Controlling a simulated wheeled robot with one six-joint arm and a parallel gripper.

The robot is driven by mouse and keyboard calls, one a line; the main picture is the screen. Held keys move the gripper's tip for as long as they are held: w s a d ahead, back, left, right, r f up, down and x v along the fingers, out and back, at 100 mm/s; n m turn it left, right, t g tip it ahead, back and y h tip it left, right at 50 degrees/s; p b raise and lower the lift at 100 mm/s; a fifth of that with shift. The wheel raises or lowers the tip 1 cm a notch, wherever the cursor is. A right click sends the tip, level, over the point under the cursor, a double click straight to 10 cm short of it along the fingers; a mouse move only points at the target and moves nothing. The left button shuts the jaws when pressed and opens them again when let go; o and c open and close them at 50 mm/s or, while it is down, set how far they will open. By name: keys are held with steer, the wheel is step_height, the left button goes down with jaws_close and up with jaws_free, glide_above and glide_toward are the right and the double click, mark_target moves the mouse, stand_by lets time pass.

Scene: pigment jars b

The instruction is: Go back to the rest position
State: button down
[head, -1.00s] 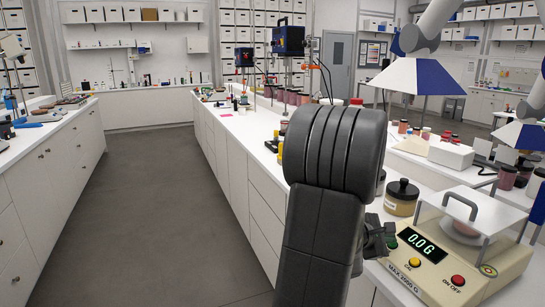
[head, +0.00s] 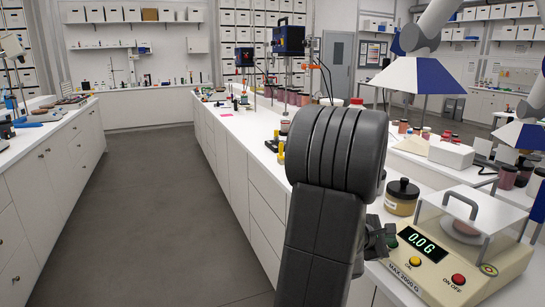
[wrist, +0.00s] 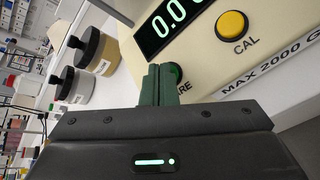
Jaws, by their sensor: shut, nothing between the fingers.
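My gripper (wrist: 159,86) is shut and empty in the wrist view, its dark green fingertips together in front of the balance's green tare button. In the head view my arm hides most of the gripper, and only a dark part of it shows beside the balance. The cream balance (head: 461,248) stands on the right bench and its display reads 0.0 G. It also fills the upper right of the wrist view (wrist: 205,70), with the yellow CAL button (wrist: 232,25) to the right of the fingertips. Whether the fingertips touch the tare button I cannot tell.
A jar with a black lid (head: 402,199) stands just behind the balance. Two black-lidded jars (wrist: 97,50) show left of the fingertips in the wrist view. The long white bench (head: 235,130) carries more jars and stands. The aisle floor (head: 150,210) on the left is clear.

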steer(key=shift+r+p, duration=0.65)
steer(key=shift+p, duration=0.2)
step_height(320, 180, up, 6)
steer(key=s+a+p, duration=0.1)
steer(key=a+p, duration=0.1)
steer(key=p, duration=0.4)
steer(key=shift+a+r+p, duration=0.15)
steer(key=shift+a+p, duration=0.1)
steer(key=shift+p, duration=0.1)
steer(key=shift+r, duration=0.1)
